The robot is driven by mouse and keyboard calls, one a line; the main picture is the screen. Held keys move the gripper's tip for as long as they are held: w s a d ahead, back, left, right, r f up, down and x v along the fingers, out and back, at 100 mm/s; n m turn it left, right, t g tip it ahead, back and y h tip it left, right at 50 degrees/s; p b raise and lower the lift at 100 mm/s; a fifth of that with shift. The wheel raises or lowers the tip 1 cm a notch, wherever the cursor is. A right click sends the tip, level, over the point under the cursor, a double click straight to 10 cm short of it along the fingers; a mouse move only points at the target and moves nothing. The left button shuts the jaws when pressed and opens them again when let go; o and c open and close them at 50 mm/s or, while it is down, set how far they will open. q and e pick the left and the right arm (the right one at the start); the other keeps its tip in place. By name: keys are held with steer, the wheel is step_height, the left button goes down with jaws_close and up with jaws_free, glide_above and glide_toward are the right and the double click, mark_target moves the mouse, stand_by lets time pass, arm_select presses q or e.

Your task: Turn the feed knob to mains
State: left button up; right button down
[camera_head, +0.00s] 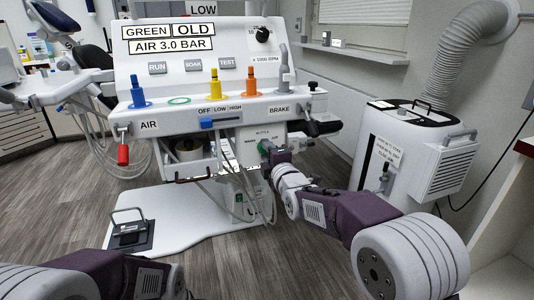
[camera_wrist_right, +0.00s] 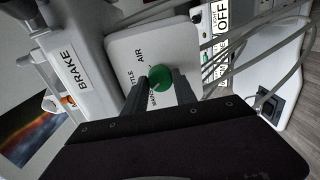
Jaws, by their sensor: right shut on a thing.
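The green feed knob (camera_wrist_right: 161,77) sits on a white plate (camera_wrist_right: 125,45) marked AIR, with BOTTLE and MAINS lettering partly hidden by a finger in the right wrist view. My right gripper (camera_wrist_right: 159,90) is shut on the knob, one dark finger on each side. In the head view the knob (camera_head: 265,145) shows only in part behind my right gripper (camera_head: 270,150), on the lower front of the white unit, with MAINS lettering to its left. Which mark the knob points at, I cannot tell. My left arm shows at the bottom left; its gripper is out of view.
Above the plate is a panel (camera_head: 190,70) with several coloured valves, a blue slider (camera_head: 208,123) and a BRAKE label. A red-handled lever (camera_head: 123,152) hangs at the left. Loose hoses hang close to the plate. A white machine (camera_head: 410,150) stands at the right.

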steer(key=n, duration=0.4)
steer(key=shift+n+p, duration=0.3)
steer(key=shift+p, duration=0.1)
steer(key=shift+f+n, duration=0.1)
steer(key=shift+n, duration=0.2)
steer(key=c, duration=1)
jaws_free()
steer(key=p+v, duration=0.2)
steer(key=v, duration=0.7)
steer(key=shift+s+a, duration=0.1)
